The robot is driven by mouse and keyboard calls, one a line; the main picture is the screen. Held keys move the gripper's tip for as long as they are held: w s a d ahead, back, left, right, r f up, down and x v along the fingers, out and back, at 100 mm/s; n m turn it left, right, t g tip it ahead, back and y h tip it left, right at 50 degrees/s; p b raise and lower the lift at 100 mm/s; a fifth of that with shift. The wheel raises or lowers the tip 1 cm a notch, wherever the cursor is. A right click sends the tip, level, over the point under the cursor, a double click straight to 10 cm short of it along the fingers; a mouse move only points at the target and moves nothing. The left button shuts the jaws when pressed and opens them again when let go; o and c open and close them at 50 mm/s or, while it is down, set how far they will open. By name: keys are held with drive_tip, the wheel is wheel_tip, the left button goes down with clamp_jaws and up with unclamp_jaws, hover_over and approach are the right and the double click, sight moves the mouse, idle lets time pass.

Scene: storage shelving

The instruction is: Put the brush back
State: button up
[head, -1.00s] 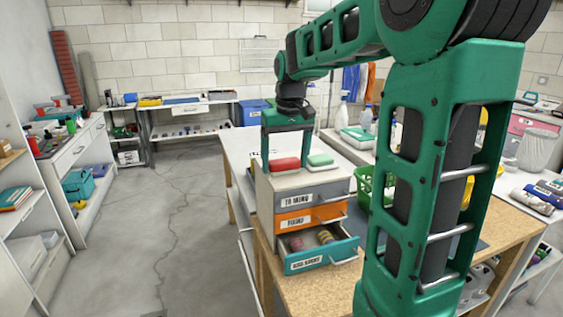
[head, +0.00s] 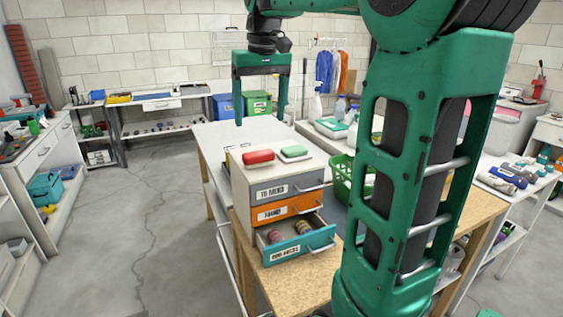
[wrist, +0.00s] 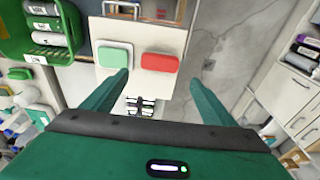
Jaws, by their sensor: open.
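A red block-like item (head: 258,157) and a green-and-white one (head: 294,152) lie side by side on top of a small drawer unit (head: 236,185). I cannot tell for sure whether either is the brush. My gripper (head: 260,121) is open and empty, pointing down, above and behind these items. In the wrist view the red item (wrist: 160,62) shows between the two spread fingers, apart from them, and the green-and-white one (wrist: 114,54) is just beyond the left finger. The bottom teal drawer (head: 293,248) is open with colourful rolled items inside.
The grey and orange (head: 285,211) drawers are shut. A green basket (head: 345,178) stands right of the unit. My arm hides part of the right side. The white table (head: 215,135) behind is mostly bare. Floor on the left (head: 140,230) is open.

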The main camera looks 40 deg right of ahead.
drive_tip(key=s+a+f+m+g, duration=0.1)
drive_tip(key=s+a+f+m, duration=0.1)
drive_tip(key=s+f, duration=2)
drive_tip(key=s+m, duration=0.1)
drive_tip(key=s, duration=0.3)
drive_tip(key=shift+s+a+f+g+y, duration=0.25)
drive_tip(key=shift+f+g+y, duration=0.05)
drive_tip(key=shift+f, duration=0.05)
drive_tip(key=shift+w+f, duration=0.2)
drive_tip(key=shift+w, duration=0.4)
